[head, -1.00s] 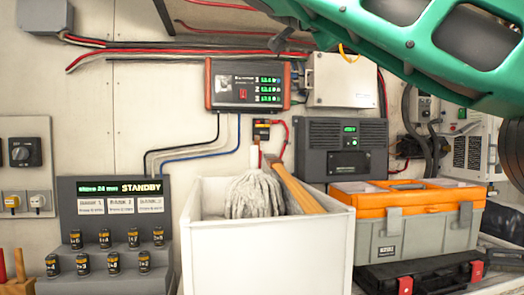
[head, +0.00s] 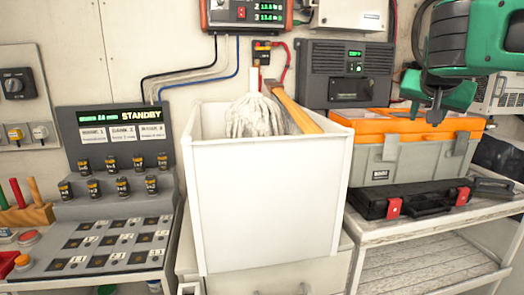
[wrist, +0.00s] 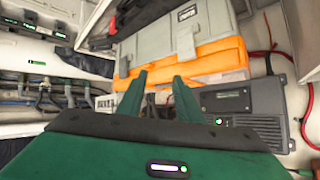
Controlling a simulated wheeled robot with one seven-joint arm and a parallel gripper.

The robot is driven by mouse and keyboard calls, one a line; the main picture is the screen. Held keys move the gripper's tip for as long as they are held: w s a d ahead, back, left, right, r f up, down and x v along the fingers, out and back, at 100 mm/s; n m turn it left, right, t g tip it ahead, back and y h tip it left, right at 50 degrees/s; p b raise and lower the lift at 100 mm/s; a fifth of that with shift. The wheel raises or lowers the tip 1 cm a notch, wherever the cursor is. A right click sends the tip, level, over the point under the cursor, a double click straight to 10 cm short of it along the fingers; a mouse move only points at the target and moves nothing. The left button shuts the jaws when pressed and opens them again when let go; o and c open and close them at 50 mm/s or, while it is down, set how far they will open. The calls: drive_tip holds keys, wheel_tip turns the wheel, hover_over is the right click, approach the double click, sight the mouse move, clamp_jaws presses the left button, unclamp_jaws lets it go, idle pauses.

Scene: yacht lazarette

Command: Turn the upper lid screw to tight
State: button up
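No lid screw can be made out clearly in either view. A pale wall box (head: 348,14) with a flat cover is cut by the top edge of the head view; its upper part is out of frame. My gripper (head: 437,100) hangs at the right of the head view, in front of the orange and grey toolbox (head: 400,158). In the wrist view its two green fingers (wrist: 158,82) stand apart with nothing between them. The toolbox (wrist: 165,45) appears beyond the fingertips there, upside down.
A white bin (head: 265,190) holding a mop head and wooden handle stands mid-view. A console reading STANDBY (head: 120,125) is at the left. A dark charger (head: 345,73) hangs behind the toolbox. A black case (head: 410,198) lies on the shelf (head: 410,230).

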drive_tip(key=s+d+f+n+g+y, duration=0.15)
drive_tip(key=s+f+g, duration=0.25)
drive_tip(key=s+f, duration=0.75)
drive_tip(key=s+d+f+g+y, duration=0.2)
drive_tip(key=s+d+f+g, duration=0.1)
drive_tip(key=s+f, duration=0.9)
drive_tip(key=s+a+f+g+y, duration=0.2)
drive_tip(key=s+a+f, duration=0.2)
drive_tip(key=s+f, duration=0.3)
drive_tip(key=s, duration=0.3)
drive_tip(key=shift+f+g, duration=0.2)
drive_tip(key=shift+g, duration=0.1)
drive_tip(key=shift+d+n, duration=0.1)
drive_tip(key=shift+n, duration=0.15)
drive_tip(key=shift+w+f, duration=0.2)
drive_tip(key=shift+w, duration=0.35)
